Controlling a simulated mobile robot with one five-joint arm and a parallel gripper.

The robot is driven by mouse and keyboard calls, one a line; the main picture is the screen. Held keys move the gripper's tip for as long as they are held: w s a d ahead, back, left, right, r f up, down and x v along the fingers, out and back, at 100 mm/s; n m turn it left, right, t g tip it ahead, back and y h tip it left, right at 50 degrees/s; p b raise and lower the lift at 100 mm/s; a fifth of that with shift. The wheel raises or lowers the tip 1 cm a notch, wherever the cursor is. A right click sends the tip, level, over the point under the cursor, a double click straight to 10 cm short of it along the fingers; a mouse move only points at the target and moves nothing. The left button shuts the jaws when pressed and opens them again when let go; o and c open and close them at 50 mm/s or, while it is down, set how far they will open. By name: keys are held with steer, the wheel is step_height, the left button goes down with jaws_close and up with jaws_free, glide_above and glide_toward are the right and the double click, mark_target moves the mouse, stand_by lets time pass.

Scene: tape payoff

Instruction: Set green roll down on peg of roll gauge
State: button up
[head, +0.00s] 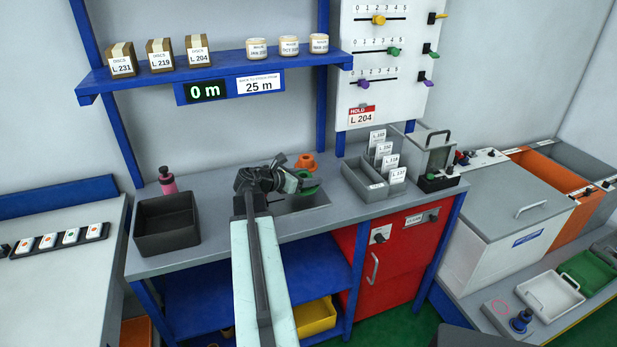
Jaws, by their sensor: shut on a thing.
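My gripper (299,184) is at the end of my arm, over the middle of the workbench. It is shut on the green roll (311,188), which shows just right of the jaws and is partly covered by them. The roll is above or on a dark grey plate (300,203) on the bench, which may be the roll gauge. The gauge's peg is hidden by the gripper and roll. I cannot tell whether the roll is around the peg or touching the plate.
An orange spool-shaped thing (305,161) stands just behind the roll. A grey card holder (365,184) is to the right, with a clear-walled box (433,158) beyond it. A black bin (167,228) and a pink bottle (167,181) stand left. A blue shelf (220,66) hangs above.

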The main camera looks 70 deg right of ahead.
steer(key=shift+f, duration=0.15)
steer(key=shift+f+b, duration=0.8)
steer(key=shift+b, duration=0.15)
steer(key=shift+f, duration=0.1)
steer(key=shift+f+b, duration=0.5)
steer(key=shift+b, duration=0.1)
steer(key=shift+f, duration=0.1)
stand_by(0.4)
steer(key=o, duration=1.6)
